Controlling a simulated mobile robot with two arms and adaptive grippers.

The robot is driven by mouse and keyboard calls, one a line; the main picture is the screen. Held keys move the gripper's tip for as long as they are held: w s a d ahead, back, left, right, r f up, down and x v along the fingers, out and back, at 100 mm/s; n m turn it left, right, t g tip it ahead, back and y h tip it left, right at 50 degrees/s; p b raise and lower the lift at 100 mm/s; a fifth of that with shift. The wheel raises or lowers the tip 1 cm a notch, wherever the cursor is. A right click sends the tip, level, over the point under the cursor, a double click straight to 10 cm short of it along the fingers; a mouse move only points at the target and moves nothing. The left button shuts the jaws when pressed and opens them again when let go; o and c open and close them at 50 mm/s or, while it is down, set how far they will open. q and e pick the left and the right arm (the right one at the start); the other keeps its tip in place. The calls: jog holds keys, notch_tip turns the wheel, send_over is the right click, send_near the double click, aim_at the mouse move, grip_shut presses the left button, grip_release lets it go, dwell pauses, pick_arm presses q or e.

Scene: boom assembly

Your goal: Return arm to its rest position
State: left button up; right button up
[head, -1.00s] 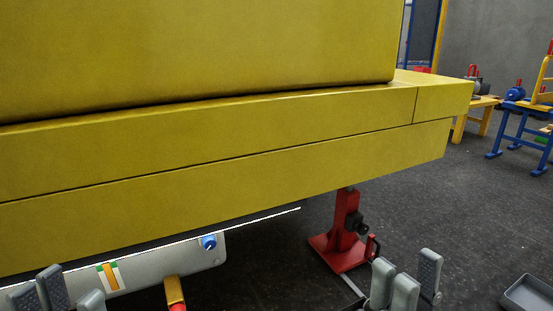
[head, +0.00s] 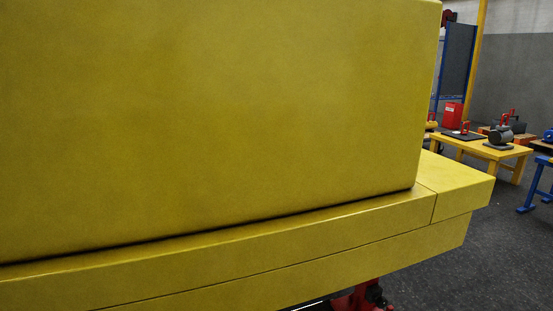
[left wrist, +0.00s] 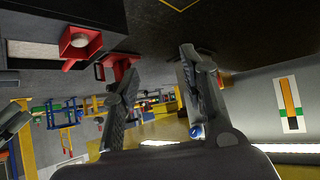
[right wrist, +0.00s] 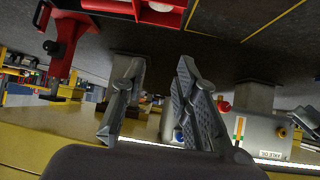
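My left gripper (left wrist: 158,66) shows in the left wrist view with its two fingers apart and nothing between them. My right gripper (right wrist: 157,66) shows in the right wrist view, also with fingers apart and empty. Neither gripper is in the head view, so where the arms stand against my body is hidden there. The big yellow boom structure (head: 220,110) fills most of the head view, with a stepped lower beam (head: 300,240) along its bottom.
A red stand (head: 362,297) is partly visible under the beam. A yellow table (head: 512,153) stands on open dark floor at right.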

pick_arm(q)
jog(key=s+a+f+g+p, duration=0.1)
jog(key=s+a+g+p, duration=0.1)
jog(key=s, duration=0.7)
jog(key=s+a+f+g+y+p, duration=0.1)
jog(key=s+a+f+g+p, duration=0.1)
jog(key=s, duration=0.7)
jog(key=s+a+f+g+y+p, duration=0.1)
jog(key=s+a+g+p, duration=0.2)
jog(key=s, duration=0.6)
jog(key=shift+a+f+g+p, duration=0.25)
jog(key=shift+g+p, duration=0.4)
jog(key=shift+g, duration=0.25)
pick_arm(e)
jog(key=s+d+f+g, duration=0.1)
jog(key=s+d+g, duration=0.1)
jog(key=s, duration=0.7)
jog(key=s+d+f+g+h, duration=0.1)
jog(key=s+d+f+g, duration=0.1)
jog(key=s, duration=0.7)
jog(key=s+d+f+g+h, duration=0.1)
jog(key=s+d+g, duration=0.2)
jog(key=s, duration=0.6)
jog(key=shift+d+f+g, duration=0.2)
jog(key=shift+f+g, duration=0.05)
jog(key=shift+g, duration=0.65)
